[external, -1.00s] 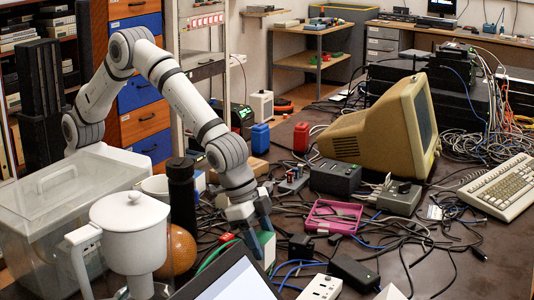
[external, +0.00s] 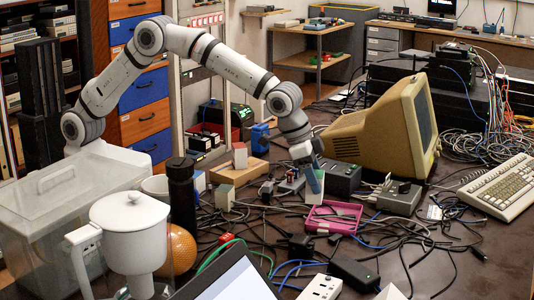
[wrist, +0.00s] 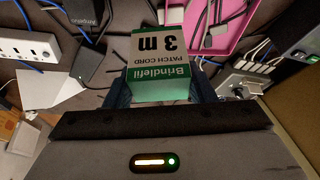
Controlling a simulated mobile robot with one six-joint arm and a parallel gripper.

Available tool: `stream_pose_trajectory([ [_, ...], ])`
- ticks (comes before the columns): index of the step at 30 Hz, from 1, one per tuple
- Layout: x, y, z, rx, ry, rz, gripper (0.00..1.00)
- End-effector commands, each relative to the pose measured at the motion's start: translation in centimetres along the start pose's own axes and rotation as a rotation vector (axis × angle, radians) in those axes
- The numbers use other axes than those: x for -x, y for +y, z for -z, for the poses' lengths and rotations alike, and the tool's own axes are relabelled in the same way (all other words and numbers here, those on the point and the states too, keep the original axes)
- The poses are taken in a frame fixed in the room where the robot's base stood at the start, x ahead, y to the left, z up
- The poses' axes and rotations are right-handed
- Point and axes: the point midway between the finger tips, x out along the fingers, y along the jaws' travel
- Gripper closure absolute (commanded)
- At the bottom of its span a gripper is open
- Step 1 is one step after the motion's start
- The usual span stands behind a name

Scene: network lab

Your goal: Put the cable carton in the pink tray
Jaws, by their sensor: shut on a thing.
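The cable carton (external: 316,183) is a small green and white box. In the wrist view the carton (wrist: 160,52) shows printed text, "PATCH CORD" and "3 m". My gripper (external: 309,172) is shut on it, with one finger on each side, and it hangs clear of the table. The pink tray (external: 322,228) lies on the dark table, just below and in front of the carton in the external view. In the wrist view the tray (wrist: 243,28) shows at the upper right, beyond the carton, with a dark cable or plug over it.
Tangled cables cover the table around the tray. A grey box (external: 342,179) and a grey power unit (external: 398,197) stand right of the carton, with a beige monitor (external: 375,130) behind. A black adapter (external: 301,247) and white power strip (external: 321,288) lie in front.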

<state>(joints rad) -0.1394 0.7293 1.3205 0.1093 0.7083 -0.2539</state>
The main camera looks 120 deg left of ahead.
Motion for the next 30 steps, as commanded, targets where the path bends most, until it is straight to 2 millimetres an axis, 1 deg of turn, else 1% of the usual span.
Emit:
stream_pose_trajectory([
  [1,-0.1,-2.0,0.5,0.021,0.001,0.008,0.76],
  [3,-0.2,-3.9,0.9,0.04,0.001,0.016,0.76],
  [6,-0.3,-5.7,1.2,0.057,0.001,0.022,0.76],
  [8,-0.7,-6.3,1.1,0.062,0.0,0.025,0.76],
  [10,-1.6,-6.6,0.7,0.064,-0.003,0.026,0.76],
  [15,-4.5,-6.6,-0.5,0.064,-0.003,0.027,0.76],
  [18,-5.7,-6.6,-0.9,0.064,-0.001,0.027,0.76],
  [23,-6.7,-6.6,-1.4,0.063,-0.001,0.026,0.76],
  [27,-8.6,-6.6,-2.2,0.063,-0.003,0.026,0.76],
  [30,-9.6,-6.5,-2.5,0.064,-0.001,0.026,0.76],
])
